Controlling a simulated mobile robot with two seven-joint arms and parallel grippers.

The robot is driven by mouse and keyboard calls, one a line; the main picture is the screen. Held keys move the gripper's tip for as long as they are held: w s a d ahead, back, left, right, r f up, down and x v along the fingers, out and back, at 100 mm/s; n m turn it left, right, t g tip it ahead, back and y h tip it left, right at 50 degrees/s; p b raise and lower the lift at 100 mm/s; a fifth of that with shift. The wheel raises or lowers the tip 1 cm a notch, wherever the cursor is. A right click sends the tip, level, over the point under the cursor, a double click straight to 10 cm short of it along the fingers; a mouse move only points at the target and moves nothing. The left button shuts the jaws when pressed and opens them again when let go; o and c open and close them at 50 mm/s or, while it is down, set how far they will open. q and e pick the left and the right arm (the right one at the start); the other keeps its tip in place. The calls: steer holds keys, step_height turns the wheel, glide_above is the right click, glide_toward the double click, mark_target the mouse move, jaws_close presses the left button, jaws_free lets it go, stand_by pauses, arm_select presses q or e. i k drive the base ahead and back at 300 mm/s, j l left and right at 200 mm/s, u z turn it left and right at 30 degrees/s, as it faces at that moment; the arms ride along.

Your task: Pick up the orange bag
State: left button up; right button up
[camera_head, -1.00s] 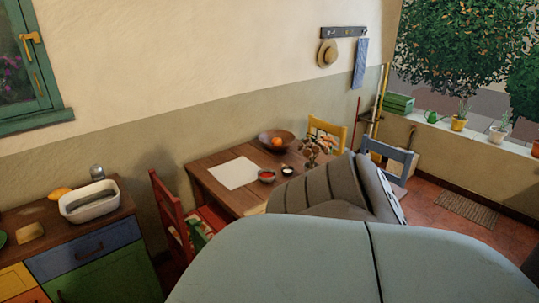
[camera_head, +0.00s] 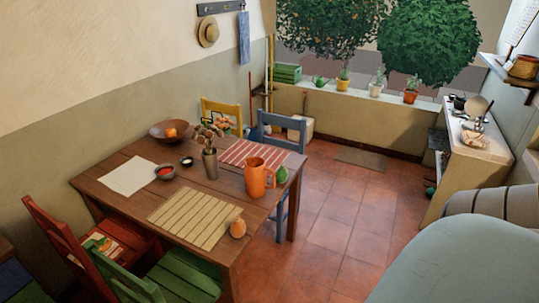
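I cannot make out an orange bag for certain in the head view. A round orange fruit (camera_head: 171,132) sits in the brown bowl (camera_head: 160,131) at the back. A patterned, orange-toned item (camera_head: 224,123) shows at the yellow chair (camera_head: 218,106), too small to identify. Neither of my grippers is in view. Parts of my own body cover the lower right corner.
Red (camera_head: 55,235), green (camera_head: 185,275) and blue (camera_head: 293,140) chairs stand around the table. Tiled floor (camera_head: 350,215) is open to its right. A counter with a sink (camera_head: 480,140) stands at the right wall. A hat (camera_head: 208,33) and a blue towel (camera_head: 244,38) hang on the wall.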

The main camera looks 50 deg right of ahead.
mark_target(237, 229)
steer(key=z, duration=1.2)
